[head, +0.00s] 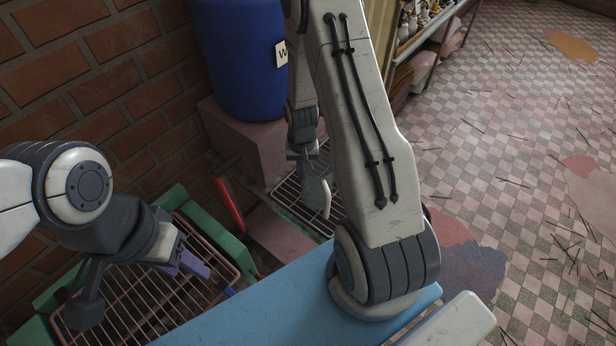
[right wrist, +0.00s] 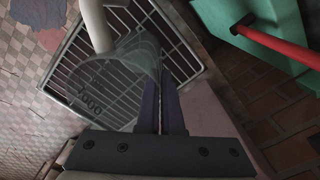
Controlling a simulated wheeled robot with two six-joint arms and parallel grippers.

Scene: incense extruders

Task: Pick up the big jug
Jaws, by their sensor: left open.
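The big jug (head: 313,192) is translucent grey with a white handle and stands out against a metal grate; I cannot tell whether it touches it. In the right wrist view, the jug (right wrist: 118,78) shows number marks, with its handle at the upper left. My right gripper (head: 303,153) points down at the jug in the head view, its fingertips hard to make out. In the right wrist view its purple fingers (right wrist: 164,80) are close together, with the jug's wall seemingly between them. My left gripper (head: 190,262) is open and empty above a wire rack at lower left.
The metal grate (head: 289,198) lies by a pinkish block (head: 243,150) carrying a blue barrel (head: 238,65). A green-framed wire rack (head: 150,300) and a red handle (head: 228,205) are at the left. A blue surface (head: 265,305) is in front. Tiled floor lies right.

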